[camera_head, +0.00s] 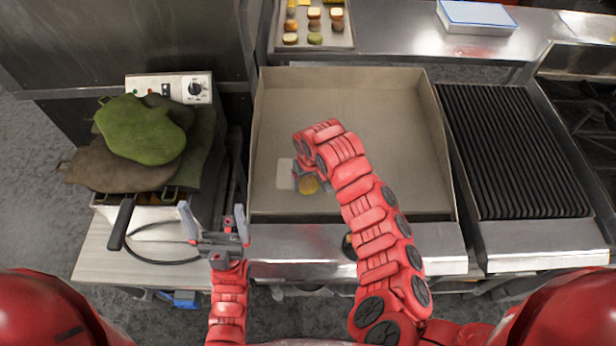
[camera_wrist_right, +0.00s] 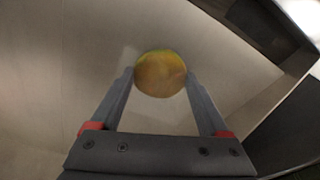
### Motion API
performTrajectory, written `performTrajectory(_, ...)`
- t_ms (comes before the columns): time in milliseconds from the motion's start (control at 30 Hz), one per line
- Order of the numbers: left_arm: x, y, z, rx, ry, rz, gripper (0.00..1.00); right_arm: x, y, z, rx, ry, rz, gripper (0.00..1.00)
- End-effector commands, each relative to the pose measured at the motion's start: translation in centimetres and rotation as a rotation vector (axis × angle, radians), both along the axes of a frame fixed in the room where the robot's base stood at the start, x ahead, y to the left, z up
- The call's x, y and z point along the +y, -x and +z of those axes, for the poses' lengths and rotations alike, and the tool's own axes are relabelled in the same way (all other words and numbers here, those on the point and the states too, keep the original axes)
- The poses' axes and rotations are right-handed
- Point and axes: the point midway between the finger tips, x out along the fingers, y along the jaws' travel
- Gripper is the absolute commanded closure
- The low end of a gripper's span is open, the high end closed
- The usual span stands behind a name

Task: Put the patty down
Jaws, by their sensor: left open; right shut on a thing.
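The patty (camera_head: 307,186) is a round yellow-brown disc above the left part of the flat griddle (camera_head: 390,150). In the right wrist view the patty (camera_wrist_right: 160,73) sits between the fingertips. My right gripper (camera_wrist_right: 160,80) is shut on it, reaching down inside the griddle's walls; the arm partly hides the gripper in the head view. I cannot tell whether the patty touches the surface. My left gripper (camera_head: 214,217) is open and empty, in front of the griddle's left side.
A pale square patch (camera_head: 286,173) shows beside the patty. A fryer (camera_head: 170,86) with green and brown mitt-like cloths (camera_head: 142,130) stands left. A ribbed grill (camera_head: 515,150) is right. A tray of food pieces (camera_head: 340,36) lies behind. The griddle's right and back areas are clear.

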Motion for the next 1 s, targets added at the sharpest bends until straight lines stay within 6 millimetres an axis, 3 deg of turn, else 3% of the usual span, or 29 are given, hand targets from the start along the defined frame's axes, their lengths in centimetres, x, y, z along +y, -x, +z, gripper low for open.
performTrajectory(367, 0.0, 0.0, -0.4, 0.0, 0.0, 0.0, 0.0, 0.0, 0.0, -0.5, -0.001, 0.0, 0.0, 0.88)
performTrajectory(400, 0.0, 0.0, -0.2, 0.0, 0.0, 0.0, 0.0, 0.0, 0.0, -0.4, -0.001, 0.001, 0.001, 0.14)
performTrajectory(500, 0.0, 0.0, -0.2, 0.0, 0.0, 0.0, 0.0, 0.0, 0.0, -0.4, -0.001, 0.001, 0.0, 0.0)
performTrajectory(833, 0.0, 0.0, -0.2, 0.0, 0.0, 0.0, 0.0, 0.0, 0.0, 0.2, -0.001, -0.002, 0.0, 0.0)
performTrajectory(1000, 0.0, 0.0, -1.0, 0.0, 0.0, 0.0, 0.0, -0.1, 0.1, 2.2, -0.005, -0.003, 0.0, 0.0)
